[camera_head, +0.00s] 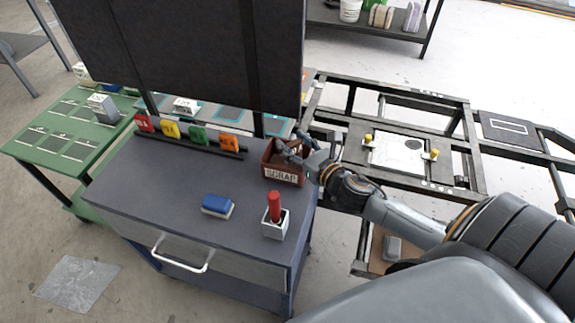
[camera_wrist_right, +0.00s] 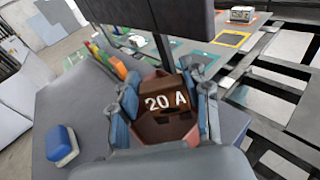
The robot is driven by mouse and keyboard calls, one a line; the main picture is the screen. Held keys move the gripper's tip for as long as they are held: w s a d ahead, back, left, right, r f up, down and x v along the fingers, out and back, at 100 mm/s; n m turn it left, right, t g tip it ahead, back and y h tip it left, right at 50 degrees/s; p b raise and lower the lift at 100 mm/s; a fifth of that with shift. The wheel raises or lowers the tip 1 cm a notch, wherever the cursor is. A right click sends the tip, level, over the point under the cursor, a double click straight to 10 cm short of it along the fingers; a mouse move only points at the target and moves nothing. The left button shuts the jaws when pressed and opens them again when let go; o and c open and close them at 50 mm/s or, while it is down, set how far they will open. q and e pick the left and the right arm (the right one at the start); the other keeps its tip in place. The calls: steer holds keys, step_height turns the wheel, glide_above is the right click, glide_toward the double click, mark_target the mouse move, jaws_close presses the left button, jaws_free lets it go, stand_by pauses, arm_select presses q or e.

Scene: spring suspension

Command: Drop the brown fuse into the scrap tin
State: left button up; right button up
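The scrap tin (camera_head: 283,177) is a reddish-brown open box marked SCRAP at the back right of the grey cabinet top; its wall also shows in the right wrist view (camera_wrist_right: 151,75). My right gripper (camera_head: 291,148) is at the tin's mouth. My left gripper is not in view.
A rack on the cabinet holds red, yellow, green and orange fuses (camera_head: 188,134). A blue block (camera_head: 217,205) and a red-handled item in a white holder (camera_head: 274,222) stand nearer. A dark panel (camera_head: 185,50) rises behind. The cabinet's front left is clear.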

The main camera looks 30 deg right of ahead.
steer(key=o, duration=0.4)
steer(key=shift+c, duration=0.2)
steer(key=s+r, duration=0.1)
steer(key=s, duration=1.1)
steer(key=shift+d+r, duration=0.2)
steer(key=shift+r, duration=0.2)
